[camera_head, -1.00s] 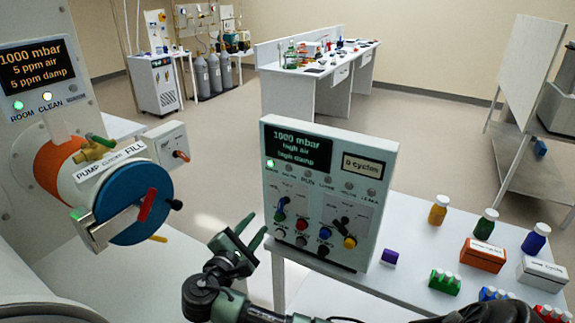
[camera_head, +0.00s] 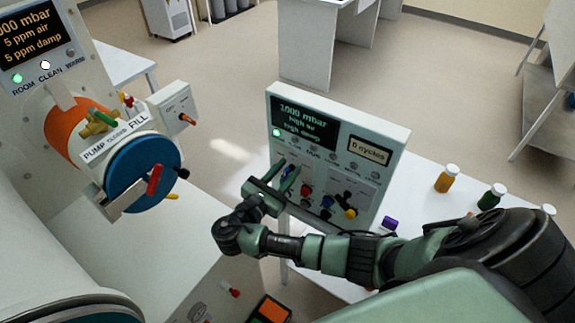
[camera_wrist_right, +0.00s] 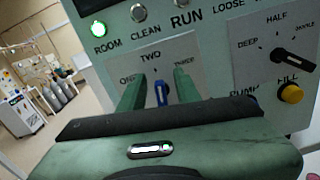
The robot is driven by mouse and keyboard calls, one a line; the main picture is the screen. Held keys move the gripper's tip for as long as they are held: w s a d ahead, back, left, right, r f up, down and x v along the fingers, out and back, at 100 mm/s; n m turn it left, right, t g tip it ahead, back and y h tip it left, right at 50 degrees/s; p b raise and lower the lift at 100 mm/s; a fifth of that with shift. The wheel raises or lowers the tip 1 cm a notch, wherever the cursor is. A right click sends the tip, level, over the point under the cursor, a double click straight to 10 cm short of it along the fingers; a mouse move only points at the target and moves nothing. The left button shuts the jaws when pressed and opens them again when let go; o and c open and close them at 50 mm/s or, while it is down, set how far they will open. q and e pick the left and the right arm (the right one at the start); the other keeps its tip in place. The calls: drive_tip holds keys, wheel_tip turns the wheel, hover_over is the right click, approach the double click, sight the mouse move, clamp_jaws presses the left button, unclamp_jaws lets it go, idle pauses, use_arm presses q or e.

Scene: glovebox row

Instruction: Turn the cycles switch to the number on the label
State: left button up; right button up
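The panel box (camera_head: 398,145) stands on the white table, with a lit screen and a label plate (camera_head: 369,150) ending in "cycles"; its number is too small to read surely. The blue-handled switch (camera_wrist_right: 161,93) is on the panel front in the right wrist view, with ONE, TWO and THREE lettered around it. Its handle points about up, toward TWO. My right gripper (camera_head: 272,183) is at the panel's left part. In the right wrist view its fingers (camera_wrist_right: 158,92) stand on both sides of the handle, with gaps visible. My left gripper is not in view.
A second, black switch (camera_wrist_right: 293,60) and a yellow button (camera_wrist_right: 291,94) sit right of the blue switch. The glovebox port with a blue disc (camera_head: 140,172) is at the left. Bottles, one orange (camera_head: 447,179), stand on the table at right.

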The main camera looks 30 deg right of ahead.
drive_tip(key=shift+w+d, duration=0.1)
drive_tip(key=shift+d, duration=0.15)
drive_tip(key=shift+a, duration=0.1)
clamp_jaws()
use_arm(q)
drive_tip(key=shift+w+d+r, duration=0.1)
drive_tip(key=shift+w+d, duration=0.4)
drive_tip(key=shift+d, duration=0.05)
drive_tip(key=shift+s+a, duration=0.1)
use_arm(e)
drive_tip(key=shift+w+a+n, duration=0.1)
drive_tip(key=shift+w+n, duration=0.05)
drive_tip(key=shift+n, duration=0.75)
unclamp_jaws()
